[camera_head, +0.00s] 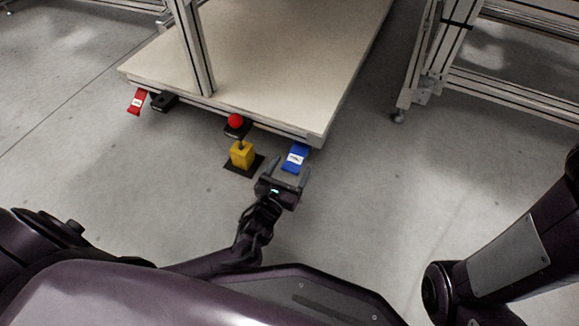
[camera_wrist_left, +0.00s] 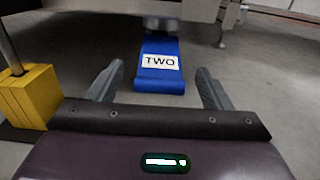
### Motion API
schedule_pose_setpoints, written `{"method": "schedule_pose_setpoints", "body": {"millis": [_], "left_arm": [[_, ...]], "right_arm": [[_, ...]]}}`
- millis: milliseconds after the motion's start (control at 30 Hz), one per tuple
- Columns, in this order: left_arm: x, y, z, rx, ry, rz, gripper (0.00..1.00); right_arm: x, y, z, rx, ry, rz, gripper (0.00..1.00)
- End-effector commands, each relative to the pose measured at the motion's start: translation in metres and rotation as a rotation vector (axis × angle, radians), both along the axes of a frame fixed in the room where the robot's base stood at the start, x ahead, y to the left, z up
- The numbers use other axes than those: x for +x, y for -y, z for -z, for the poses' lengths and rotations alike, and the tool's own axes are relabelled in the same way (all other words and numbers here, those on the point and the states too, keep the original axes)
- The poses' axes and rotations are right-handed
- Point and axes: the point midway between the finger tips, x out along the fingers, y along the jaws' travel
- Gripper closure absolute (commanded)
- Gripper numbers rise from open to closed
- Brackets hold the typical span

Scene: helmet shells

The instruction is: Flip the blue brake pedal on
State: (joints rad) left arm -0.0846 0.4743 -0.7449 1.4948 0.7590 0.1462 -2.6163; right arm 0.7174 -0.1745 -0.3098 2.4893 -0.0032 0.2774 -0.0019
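The blue brake pedal (camera_head: 295,159) sticks out from under the near right corner of the cart's pale deck in the head view. In the left wrist view the blue pedal (camera_wrist_left: 160,65) slopes down towards me and carries a white label reading "TWO". My left gripper (camera_head: 287,172) is low in front of the pedal. In the left wrist view its fingers (camera_wrist_left: 160,88) are spread wide with the pedal's near end ahead, in the gap between them. Nothing is held. My right arm shows at the right of the head view, but its gripper is out of view.
A yellow block (camera_head: 242,155) with a rod and red ball (camera_head: 236,121) stands just left of my left gripper. A red pedal (camera_head: 137,101) is at the left of the cart deck (camera_head: 270,50). Another frame (camera_head: 520,92) stands right. The floor between is clear.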

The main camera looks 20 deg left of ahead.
Motion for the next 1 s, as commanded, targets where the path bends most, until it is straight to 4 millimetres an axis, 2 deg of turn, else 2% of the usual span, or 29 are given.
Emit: {"method": "schedule_pose_setpoints", "body": {"millis": [67, 400, 1000], "left_arm": [[0.0000, -0.0001, 0.0001, 0.000, 0.000, 0.000, 0.38], [0.0000, -0.0001, 0.0002, -0.001, 0.000, 0.000, 0.82], [0.0032, -0.0005, 0.0097, -0.005, 0.125, -0.001, 0.84]], "right_arm": [[-0.0001, 0.0000, -0.0001, 0.000, 0.000, 0.000, 0.27], [-0.0005, 0.0001, 0.0001, 0.001, 0.002, 0.000, 0.27], [-0.0010, -0.0001, 0.0003, -0.001, 0.004, 0.002, 0.27]]}}
